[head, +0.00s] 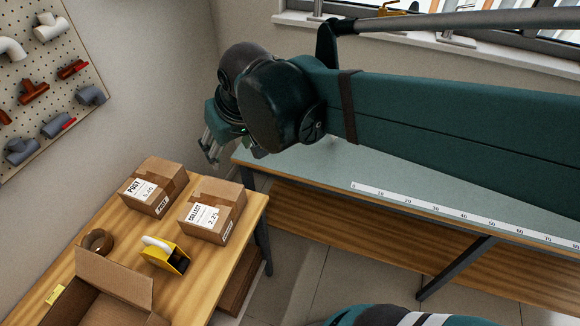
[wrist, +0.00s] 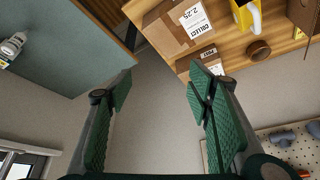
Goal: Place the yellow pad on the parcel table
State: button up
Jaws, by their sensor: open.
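The parcel table (head: 215,262) is the wooden table at lower left in the head view, and at upper right in the wrist view (wrist: 232,48). A small flat yellow piece (head: 55,294), perhaps the yellow pad, lies near its left edge, beside an open carton. A small yellow patch (wrist: 298,33) shows there in the wrist view too. My gripper (head: 211,148) hangs beyond the parcels, near the green bench's left end. In the wrist view my gripper (wrist: 161,78) is open and empty, with only floor and wall between its fingers.
The parcel table bears POST (head: 152,187) and COLLECT (head: 212,210) parcels, a yellow tape dispenser (head: 166,254), a tape roll (head: 97,241) and an open carton (head: 115,278). A green bench (head: 300,172) with a ruler strip (head: 460,212) stands right. A pegboard (head: 45,80) holds fittings.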

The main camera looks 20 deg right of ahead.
jog(key=s+d+f+m+t+h, duration=0.1)
jog(key=s+d+f+m+t, duration=0.1)
jog(key=s+d, duration=0.7)
jog(key=d+f, duration=0.1)
jog(key=d, duration=0.1)
jog(key=shift+s+d+f, duration=0.25)
jog(key=shift+s+d, duration=0.1)
jog(key=shift+d, duration=0.05)
